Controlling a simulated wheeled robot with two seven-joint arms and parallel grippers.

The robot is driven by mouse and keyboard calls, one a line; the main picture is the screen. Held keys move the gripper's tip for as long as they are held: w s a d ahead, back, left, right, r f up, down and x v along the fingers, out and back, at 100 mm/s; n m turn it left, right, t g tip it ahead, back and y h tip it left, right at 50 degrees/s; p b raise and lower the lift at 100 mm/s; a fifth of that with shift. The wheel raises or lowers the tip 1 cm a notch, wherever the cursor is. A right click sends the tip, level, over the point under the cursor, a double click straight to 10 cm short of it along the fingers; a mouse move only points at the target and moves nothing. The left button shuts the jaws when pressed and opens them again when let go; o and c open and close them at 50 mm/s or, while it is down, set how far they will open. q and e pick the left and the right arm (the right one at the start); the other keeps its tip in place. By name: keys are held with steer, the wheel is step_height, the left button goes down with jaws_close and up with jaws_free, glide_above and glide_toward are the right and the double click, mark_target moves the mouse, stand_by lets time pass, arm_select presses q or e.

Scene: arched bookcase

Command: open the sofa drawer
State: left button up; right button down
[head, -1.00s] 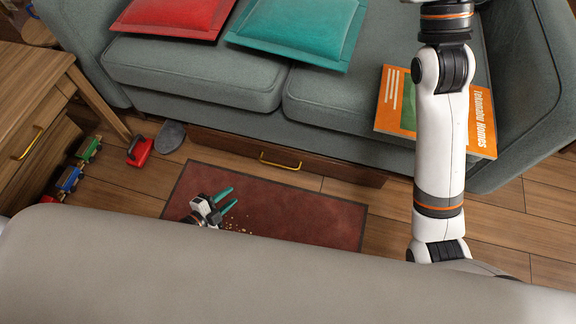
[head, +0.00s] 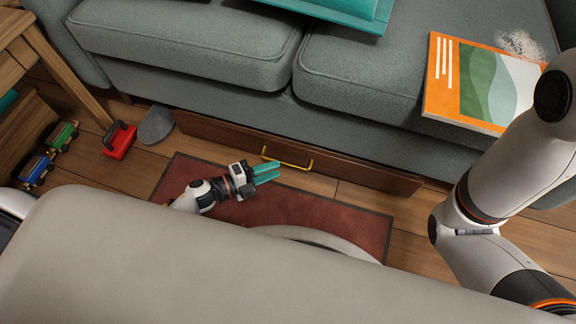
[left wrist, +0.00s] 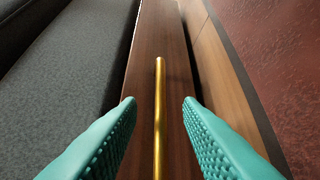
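The sofa drawer (head: 352,175) is a low dark wood front under the grey-green sofa, and it looks closed. Its yellow bar handle (head: 287,160) is at the middle of the front. My left gripper (head: 278,173) is just in front of the handle, with its teal fingers pointing toward it. In the left wrist view the gripper (left wrist: 159,102) is open, and the handle (left wrist: 159,85) runs lengthwise in the gap between the fingers. I see no grip on it, and cannot tell how deep it lies between them. My right arm shows at the right; its gripper is out of view.
A dark red mat (head: 325,220) lies on the floor before the drawer.

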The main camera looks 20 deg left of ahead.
mark_target(286, 165)
arm_select(q)
steer(key=b+x, duration=0.1)
steer(key=x, duration=0.4)
steer(key=shift+w+d+b, duration=0.2)
steer(key=shift+w+b, duration=0.05)
steer(key=shift+b, duration=0.15)
jaws_close()
